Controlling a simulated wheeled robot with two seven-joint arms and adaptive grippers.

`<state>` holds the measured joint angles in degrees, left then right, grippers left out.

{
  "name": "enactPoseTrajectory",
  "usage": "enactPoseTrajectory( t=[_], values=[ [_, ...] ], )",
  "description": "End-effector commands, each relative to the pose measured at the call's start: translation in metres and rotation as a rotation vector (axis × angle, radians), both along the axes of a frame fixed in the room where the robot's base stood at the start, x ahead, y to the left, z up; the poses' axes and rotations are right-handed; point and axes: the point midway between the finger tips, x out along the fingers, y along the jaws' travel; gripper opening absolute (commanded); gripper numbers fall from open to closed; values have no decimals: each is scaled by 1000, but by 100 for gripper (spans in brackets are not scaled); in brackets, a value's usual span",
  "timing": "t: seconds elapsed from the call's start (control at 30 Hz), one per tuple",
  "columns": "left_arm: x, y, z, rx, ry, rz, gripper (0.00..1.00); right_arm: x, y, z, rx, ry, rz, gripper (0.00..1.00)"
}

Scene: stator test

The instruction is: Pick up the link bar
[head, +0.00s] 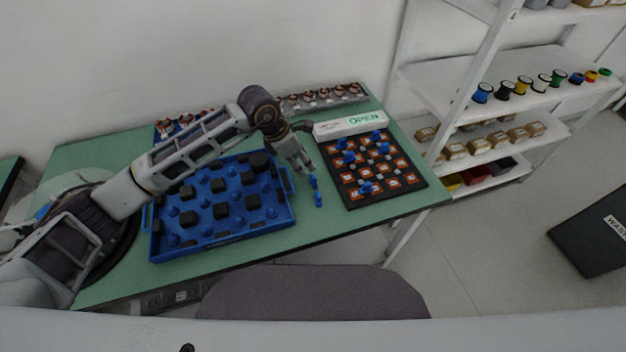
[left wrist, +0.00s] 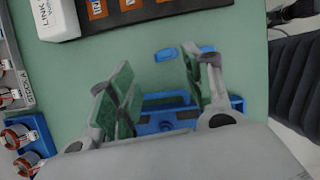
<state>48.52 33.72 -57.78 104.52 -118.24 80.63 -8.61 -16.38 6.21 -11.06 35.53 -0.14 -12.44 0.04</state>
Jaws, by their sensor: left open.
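Two small blue pieces lie in a line on the green table between the blue tray and the orange-marked board, and I take them as the link bar (head: 318,200). I cannot tell whether they are joined. In the left wrist view a blue piece of the link bar (left wrist: 168,54) lies beyond and between the fingertips, with more blue partly behind the right finger. My left gripper (head: 304,170) is open and empty, close to the pieces on their left side; it also shows in the left wrist view (left wrist: 157,76). My right gripper is not in view.
The blue tray (head: 205,240) with black blocks stands left of the pieces, its end handle under the gripper. The black board (head: 410,194) with orange squares and blue pieces lies to the right. A white bar reading OPEN (head: 333,129) stands behind it. Shelves stand further right.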

Motion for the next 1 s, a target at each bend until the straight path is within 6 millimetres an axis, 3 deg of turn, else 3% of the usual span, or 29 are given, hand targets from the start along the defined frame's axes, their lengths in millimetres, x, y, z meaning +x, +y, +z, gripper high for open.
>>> enactPoseTrajectory(
  t=[0.3,0.7,1.0],
  values=[
    [5,-14,-35,0,2,-1,50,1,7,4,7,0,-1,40],
    [6,-15,-41,1,0,-1,50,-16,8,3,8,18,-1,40],
    [4,-21,-52,1,3,-2,50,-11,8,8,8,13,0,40]
  ],
)
